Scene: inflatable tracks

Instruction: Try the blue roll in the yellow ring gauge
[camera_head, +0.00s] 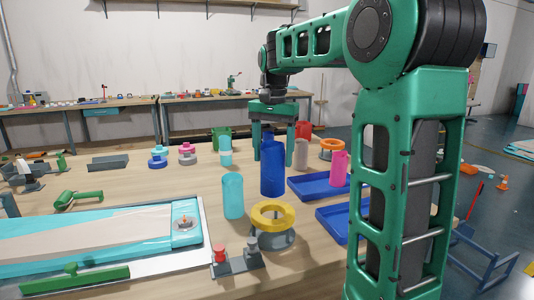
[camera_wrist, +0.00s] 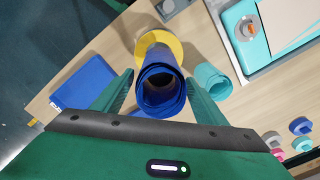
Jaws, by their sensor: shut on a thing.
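The blue roll (camera_head: 272,168) is upright in my gripper (camera_head: 271,135), whose two fingers are on either side of its upper part. In the wrist view the roll's open top (camera_wrist: 161,92) sits between the fingertips (camera_wrist: 161,88). The yellow ring gauge (camera_head: 273,215) is a yellow ring on a grey stand, in front of the roll in the head view. The ring also shows in the wrist view (camera_wrist: 149,40), partly covered by the roll. The roll's lower end is near the ring's back rim; I cannot tell whether they touch.
A cyan roll (camera_head: 233,196) stands close at the left. Blue trays (camera_head: 312,186) lie at the right, with a pink roll (camera_head: 339,168) by them. An orange ring gauge (camera_head: 331,147) is farther back.

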